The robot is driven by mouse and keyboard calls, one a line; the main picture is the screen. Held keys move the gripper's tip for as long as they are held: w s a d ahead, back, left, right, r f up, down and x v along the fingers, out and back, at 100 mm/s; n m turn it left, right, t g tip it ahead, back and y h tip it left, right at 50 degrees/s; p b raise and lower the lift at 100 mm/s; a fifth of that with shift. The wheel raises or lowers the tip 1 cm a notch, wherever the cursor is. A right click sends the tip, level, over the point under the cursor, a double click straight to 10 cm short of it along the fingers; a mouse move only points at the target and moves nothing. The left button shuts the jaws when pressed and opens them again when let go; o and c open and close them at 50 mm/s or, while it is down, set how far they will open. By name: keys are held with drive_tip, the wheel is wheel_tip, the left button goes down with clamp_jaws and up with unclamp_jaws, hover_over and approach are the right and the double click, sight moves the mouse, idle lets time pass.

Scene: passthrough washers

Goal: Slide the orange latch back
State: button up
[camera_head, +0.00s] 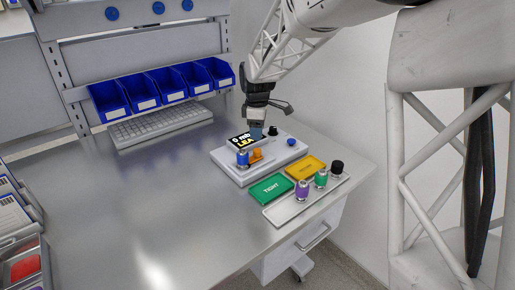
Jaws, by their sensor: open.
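The orange latch (256,154) sits on a pale grey fixture (233,172) on the metal table. A blue cylinder with a metallic base (242,158) stands just left of the latch. A small display (241,140) with white and yellow lettering is behind it, partly covered by my gripper. My gripper (257,132) is open and above the fixture, a little behind the latch. Its fingertips are small in this view, and I cannot tell whether they touch anything. A black knob (273,131) and a blue knob (291,142) are on the fixture's right part.
A green card marked TIGHT (271,188) and a yellow card (306,167) lie in front of the fixture. A tray (285,211) holds purple, green and black cylinders. A keyboard (160,125) and blue bins (140,92) are at the back. The table's left-middle is clear.

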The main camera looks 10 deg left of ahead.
sight(257, 149)
drive_tip(key=shift+f, duration=0.1)
idle(0.3)
drive_tip(key=shift+f, duration=3.8)
